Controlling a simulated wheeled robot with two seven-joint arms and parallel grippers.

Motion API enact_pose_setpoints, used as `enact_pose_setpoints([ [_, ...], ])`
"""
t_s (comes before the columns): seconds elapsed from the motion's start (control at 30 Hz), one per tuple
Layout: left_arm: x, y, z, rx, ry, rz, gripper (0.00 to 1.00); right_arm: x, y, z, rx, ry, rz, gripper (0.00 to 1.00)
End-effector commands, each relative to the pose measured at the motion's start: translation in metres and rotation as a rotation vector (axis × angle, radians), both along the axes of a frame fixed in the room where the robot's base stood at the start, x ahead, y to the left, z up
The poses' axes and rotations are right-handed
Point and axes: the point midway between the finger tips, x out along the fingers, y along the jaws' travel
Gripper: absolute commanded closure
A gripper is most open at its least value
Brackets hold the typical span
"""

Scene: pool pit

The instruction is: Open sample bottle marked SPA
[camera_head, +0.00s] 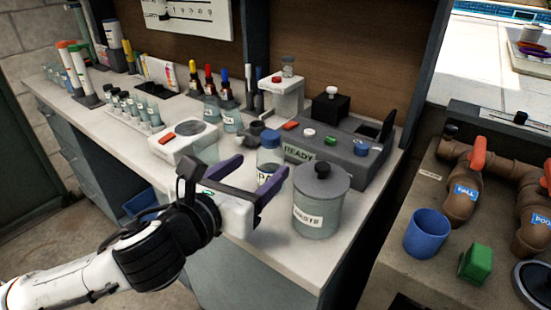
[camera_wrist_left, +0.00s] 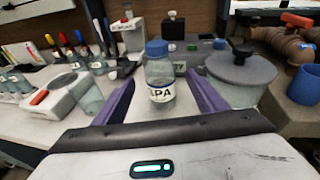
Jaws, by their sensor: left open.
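The sample bottle (camera_head: 270,158) is clear with a blue cap and stands upright on the white counter (camera_head: 262,262). In the left wrist view the bottle (camera_wrist_left: 160,85) shows a white label whose visible letters read "PA"; the label's left part is hard to read. The blue cap (camera_wrist_left: 156,48) is on the bottle. My left gripper (camera_head: 258,172) is open, with its two purple fingers on either side of the bottle. In the left wrist view the fingers (camera_wrist_left: 162,95) show gaps to the bottle on both sides. My right gripper is not in view.
A lidded waste jar (camera_head: 319,215) stands close to the right of the bottle. A grey device reading "READY" (camera_head: 335,140) is behind it. A white instrument (camera_head: 185,142) stands to the left, with dropper bottles (camera_head: 228,112) behind. Pipes and a blue cup (camera_head: 427,233) are farther right.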

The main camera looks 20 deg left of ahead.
Motion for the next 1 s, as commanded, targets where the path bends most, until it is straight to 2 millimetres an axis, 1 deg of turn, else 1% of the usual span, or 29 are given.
enact_pose_setpoints([
  [0.07, 0.002, 0.000, 0.001, 0.030, -0.012, 0.000, 0.34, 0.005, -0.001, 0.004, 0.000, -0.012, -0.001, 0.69],
  [0.13, 0.010, -0.001, 0.000, 0.038, -0.016, 0.000, 0.34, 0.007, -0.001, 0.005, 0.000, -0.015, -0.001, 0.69],
  [0.3, 0.036, -0.005, -0.006, 0.035, -0.015, 0.001, 0.34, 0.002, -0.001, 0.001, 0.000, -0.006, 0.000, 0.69],
  [0.57, 0.057, -0.008, -0.012, 0.034, -0.013, 0.000, 0.34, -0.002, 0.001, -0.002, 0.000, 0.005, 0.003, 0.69],
  [0.73, 0.081, -0.013, -0.021, 0.031, -0.012, -0.001, 0.34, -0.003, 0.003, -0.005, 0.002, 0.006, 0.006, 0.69],
  [0.8, 0.090, -0.014, -0.022, 0.033, -0.013, -0.001, 0.34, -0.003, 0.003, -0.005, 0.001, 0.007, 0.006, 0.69],
  [0.9, 0.097, -0.015, -0.023, 0.034, -0.013, -0.001, 0.34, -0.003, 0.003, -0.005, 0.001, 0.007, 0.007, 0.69],
  [1.0, 0.099, -0.016, -0.024, 0.035, -0.013, -0.001, 0.34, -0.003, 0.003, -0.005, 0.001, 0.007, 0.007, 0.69],
])
